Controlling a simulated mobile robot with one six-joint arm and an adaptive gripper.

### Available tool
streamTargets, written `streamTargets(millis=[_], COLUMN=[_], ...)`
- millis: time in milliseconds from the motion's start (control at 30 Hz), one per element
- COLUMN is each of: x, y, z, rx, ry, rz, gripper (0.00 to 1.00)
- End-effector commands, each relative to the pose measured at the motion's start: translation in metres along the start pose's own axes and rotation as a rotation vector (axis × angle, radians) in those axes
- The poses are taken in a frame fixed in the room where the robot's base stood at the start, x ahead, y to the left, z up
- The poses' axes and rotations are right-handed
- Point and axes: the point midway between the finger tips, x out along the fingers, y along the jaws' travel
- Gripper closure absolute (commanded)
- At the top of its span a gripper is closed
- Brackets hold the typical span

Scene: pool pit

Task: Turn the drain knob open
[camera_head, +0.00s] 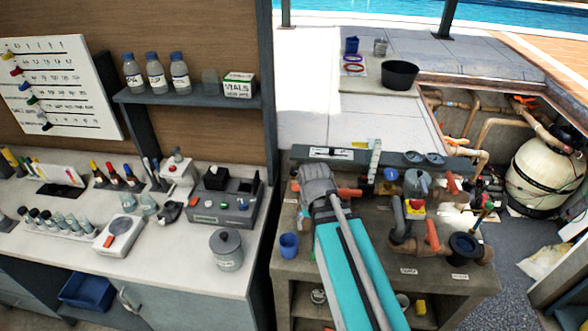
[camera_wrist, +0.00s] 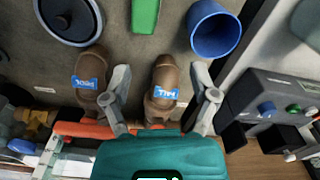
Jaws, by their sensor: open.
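I cannot tell which control is the drain knob; no readable drain label shows. In the wrist view my gripper (camera_wrist: 160,92) is open, its two grey fingers apart on either side of a brown pipe end (camera_wrist: 165,78) with a blue label. Whether they touch it is unclear. A second brown pipe end (camera_wrist: 82,85) with a blue label is left of the fingers. An orange handle (camera_wrist: 82,130) is partly hidden behind my teal wrist. In the head view my arm hides my gripper.
A grey instrument (camera_wrist: 275,105) is at the right. In the head view, a counter with bottles and a lidded jar (camera_head: 227,250) is at left.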

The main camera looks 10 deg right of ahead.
Motion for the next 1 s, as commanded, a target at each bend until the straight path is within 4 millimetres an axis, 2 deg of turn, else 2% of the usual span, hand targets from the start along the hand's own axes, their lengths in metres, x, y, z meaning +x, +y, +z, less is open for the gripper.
streamTargets(millis=[33,167,500,600,700,800,1000], x=[-0.009,-0.026,-0.083,-0.096,-0.106,-0.113,-0.116], y=[-0.003,-0.006,-0.016,-0.019,-0.021,-0.023,-0.024], z=[-0.016,-0.054,-0.185,-0.218,-0.244,-0.261,-0.274], rx=[0.033,0.16,0.637,0.769,0.877,0.954,1.022], ry=[0.0,0.0,0.0,0.0,0.0,0.0,0.0], rz=[0.0,0.0,-0.001,-0.001,-0.001,-0.001,-0.001], gripper=[0.24,0.24,0.24,0.24,0.24,0.24,0.24])
